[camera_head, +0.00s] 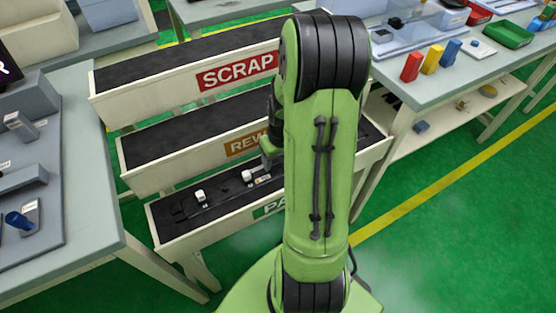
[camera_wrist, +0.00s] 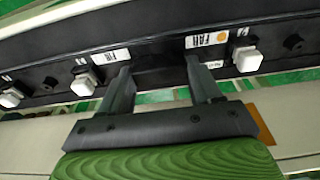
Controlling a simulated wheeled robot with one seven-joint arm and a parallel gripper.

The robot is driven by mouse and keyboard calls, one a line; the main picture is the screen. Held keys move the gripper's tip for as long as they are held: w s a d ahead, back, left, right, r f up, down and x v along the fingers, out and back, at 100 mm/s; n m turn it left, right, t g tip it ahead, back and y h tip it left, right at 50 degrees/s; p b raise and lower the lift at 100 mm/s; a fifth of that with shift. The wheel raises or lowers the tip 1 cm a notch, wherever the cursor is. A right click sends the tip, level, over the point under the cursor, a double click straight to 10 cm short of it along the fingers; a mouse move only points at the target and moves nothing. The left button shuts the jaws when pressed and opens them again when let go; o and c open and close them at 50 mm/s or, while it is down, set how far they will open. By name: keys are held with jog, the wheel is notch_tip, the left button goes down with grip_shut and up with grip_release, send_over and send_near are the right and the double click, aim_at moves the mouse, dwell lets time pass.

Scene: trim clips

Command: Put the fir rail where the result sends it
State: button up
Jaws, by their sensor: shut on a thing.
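The fir rail (camera_wrist: 150,62) is a long black bar with white square clips and an FIR label in the wrist view. A second white label with an orange dot sits farther right on it. My gripper (camera_wrist: 158,67) has its two fingers closed on the rail between these labels. In the head view the rail (camera_head: 223,191) shows at the lowest tray, marked "PA" (camera_head: 205,228), with its right part hidden by my arm. I cannot tell whether it touches the tray floor. The REWORK tray (camera_head: 180,180), its label partly hidden, and SCRAP tray (camera_head: 150,103) stand behind.
A grey workbench (camera_head: 90,255) with fixtures stands at the left. A table at the right holds red (camera_head: 411,67), yellow (camera_head: 432,60) and blue (camera_head: 451,52) blocks and a green bin (camera_head: 508,34). Green floor with a yellow line is clear at lower right.

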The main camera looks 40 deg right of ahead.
aim_at(281, 172)
jog(key=shift+r, duration=0.1)
jog(key=shift+f, duration=0.2)
jog(key=o, duration=1.3)
jog(key=shift+r, duration=0.1)
notch_tip(281, 172, up, 12)
jog(key=s+p, duration=0.2)
jog(key=p, duration=0.3)
jog(key=s+a+r+n+t, duration=0.2)
jog(key=a+r, duration=0.8)
jog(key=a, duration=0.3)
jog(key=shift+n+t, duration=0.6)
jog(key=shift+t, duration=0.3)
jog(key=s+a+r, duration=0.1)
jog(key=s+a, duration=0.3)
jog(key=s+a+r, duration=0.1)
jog(key=s+a, duration=0.2)
jog(key=shift+s+r, duration=0.1)
jog(key=shift+r, duration=0.2)
